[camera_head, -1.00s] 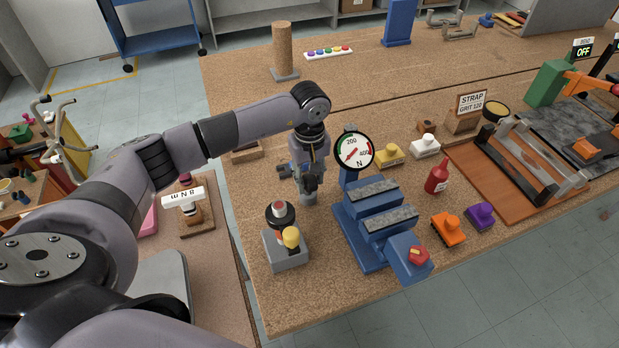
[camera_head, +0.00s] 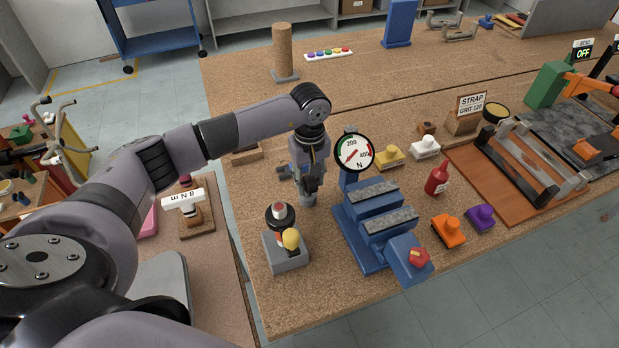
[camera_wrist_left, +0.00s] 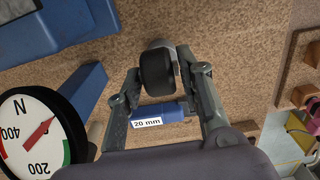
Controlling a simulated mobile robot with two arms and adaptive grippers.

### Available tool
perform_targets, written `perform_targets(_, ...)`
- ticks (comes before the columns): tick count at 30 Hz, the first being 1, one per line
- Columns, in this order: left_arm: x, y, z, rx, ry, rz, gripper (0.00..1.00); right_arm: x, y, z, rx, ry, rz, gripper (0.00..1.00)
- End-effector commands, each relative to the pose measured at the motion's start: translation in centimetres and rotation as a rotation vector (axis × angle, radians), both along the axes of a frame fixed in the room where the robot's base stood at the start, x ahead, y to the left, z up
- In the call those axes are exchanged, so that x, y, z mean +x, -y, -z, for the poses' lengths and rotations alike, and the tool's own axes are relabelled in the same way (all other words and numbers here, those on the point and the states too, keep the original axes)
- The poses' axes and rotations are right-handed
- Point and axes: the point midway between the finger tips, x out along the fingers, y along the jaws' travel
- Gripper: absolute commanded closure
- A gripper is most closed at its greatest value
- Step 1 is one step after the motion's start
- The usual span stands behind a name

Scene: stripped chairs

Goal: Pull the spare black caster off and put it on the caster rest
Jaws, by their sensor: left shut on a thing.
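My left gripper (camera_head: 308,196) points down over the cork-coloured bench, left of the blue vise. In the left wrist view the left gripper (camera_wrist_left: 158,68) is shut on a black caster (camera_wrist_left: 156,72), with its dark wheel and a grey metal part between the fingertips. In the head view the gripper mostly hides the caster. A blue piece labelled "20 mm" (camera_wrist_left: 160,115) shows behind the fingers in the wrist view. I cannot tell which object is the caster rest. My right gripper is not in view.
The blue vise (camera_head: 352,235) with a round force dial (camera_head: 354,153) stands close to the right of the gripper. A grey block (camera_head: 288,258) with a yellow knob stands in front. A small wooden block (camera_head: 247,152) lies behind left.

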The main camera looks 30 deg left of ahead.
Motion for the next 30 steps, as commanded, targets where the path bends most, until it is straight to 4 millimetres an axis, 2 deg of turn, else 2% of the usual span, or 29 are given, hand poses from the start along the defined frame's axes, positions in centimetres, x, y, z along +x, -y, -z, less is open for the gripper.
perform_targets(11,0.0,0.0,-0.4,-0.001,0.001,0.000,1.00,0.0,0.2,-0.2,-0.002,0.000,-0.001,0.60)
perform_targets(30,0.0,0.0,-4.1,0.000,0.001,0.000,1.00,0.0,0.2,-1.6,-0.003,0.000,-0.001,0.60)
